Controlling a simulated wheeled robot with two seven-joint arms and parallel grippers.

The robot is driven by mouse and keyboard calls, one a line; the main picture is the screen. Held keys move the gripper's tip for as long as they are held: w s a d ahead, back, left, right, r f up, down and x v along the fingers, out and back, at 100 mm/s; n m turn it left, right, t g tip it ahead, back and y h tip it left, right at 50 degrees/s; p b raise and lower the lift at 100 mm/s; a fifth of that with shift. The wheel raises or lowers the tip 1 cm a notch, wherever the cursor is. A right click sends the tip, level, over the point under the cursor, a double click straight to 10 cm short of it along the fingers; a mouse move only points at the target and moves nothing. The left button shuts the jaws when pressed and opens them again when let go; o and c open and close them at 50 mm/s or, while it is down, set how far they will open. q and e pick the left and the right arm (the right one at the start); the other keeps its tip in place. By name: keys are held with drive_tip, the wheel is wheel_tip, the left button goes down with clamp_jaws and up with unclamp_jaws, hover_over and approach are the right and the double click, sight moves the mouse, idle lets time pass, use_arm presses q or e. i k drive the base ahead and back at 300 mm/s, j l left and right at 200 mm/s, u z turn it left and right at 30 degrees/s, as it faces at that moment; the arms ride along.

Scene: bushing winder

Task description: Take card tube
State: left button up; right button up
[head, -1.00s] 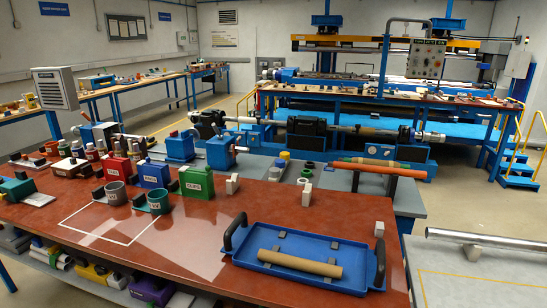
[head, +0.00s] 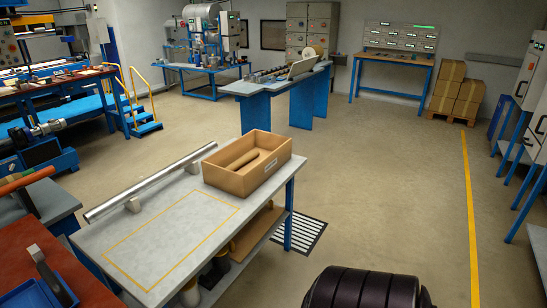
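An open brown box (head: 216,180) with a small label stands on the far end of the grey table. A short tan cylinder, which looks like a card tube (head: 245,160), lies inside it. Neither of my grippers is in view.
The grey table (head: 150,257) carries a shiny metal bar (head: 150,183) on light blocks and a bare yellow-outlined area. Open floor lies to the right, with a floor grating (head: 302,234). Cardboard boxes (head: 455,92) stand at the back right.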

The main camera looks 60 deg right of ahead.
sight(241, 162)
drive_tip(key=z, duration=1.8)
drive_tip(key=i+l+u, duration=0.15)
drive_tip(key=u, duration=0.25)
drive_tip(key=l+u, duration=0.25)
drive_tip(key=u, duration=0.15)
drive_tip(key=i+l+u, duration=0.15)
drive_tip(key=u, duration=0.25)
drive_tip(key=k+l, duration=0.05)
drive_tip(key=l, duration=0.05)
